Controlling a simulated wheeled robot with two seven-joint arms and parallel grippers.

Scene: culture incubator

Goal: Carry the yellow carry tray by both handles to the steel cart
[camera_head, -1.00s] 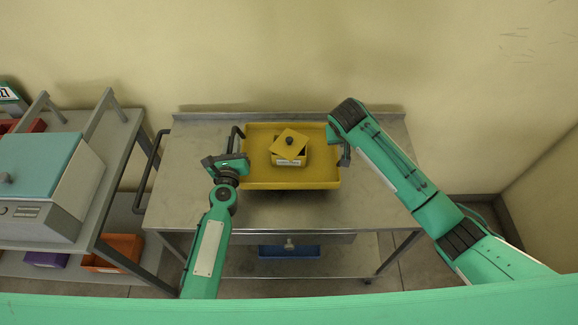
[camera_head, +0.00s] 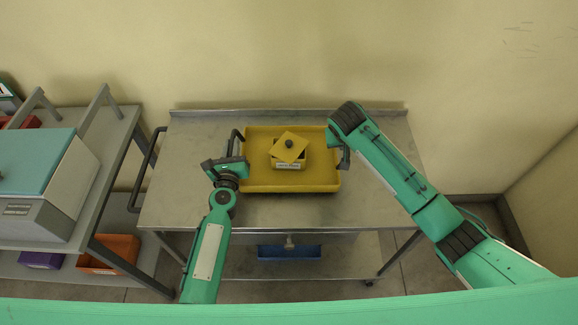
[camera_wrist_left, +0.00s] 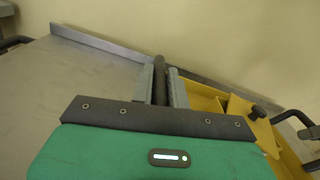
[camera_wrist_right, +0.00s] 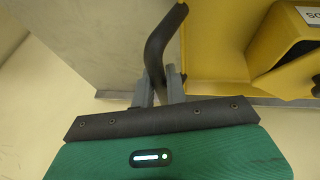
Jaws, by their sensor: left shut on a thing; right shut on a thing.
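The yellow carry tray (camera_head: 290,184) is over the steel cart (camera_head: 190,195), in the middle of its top as seen in the head view. I cannot tell whether it touches the cart top. A yellow box with a tilted lid and dark knob (camera_head: 289,147) sits in the tray. My left gripper (camera_wrist_left: 160,85) is shut on the tray's left dark handle (camera_wrist_left: 158,68). My right gripper (camera_wrist_right: 160,85) is shut on the right dark handle (camera_wrist_right: 160,45). In the head view, my right arm hides most of the right handle.
A grey bench (camera_head: 112,150) with a teal-lidded device (camera_head: 35,165) stands left of the cart. Orange (camera_head: 112,252) and purple (camera_head: 42,260) bins are on its lower shelf. A blue bin (camera_head: 290,252) is below the cart top. Bare cart top shows on both sides of the tray.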

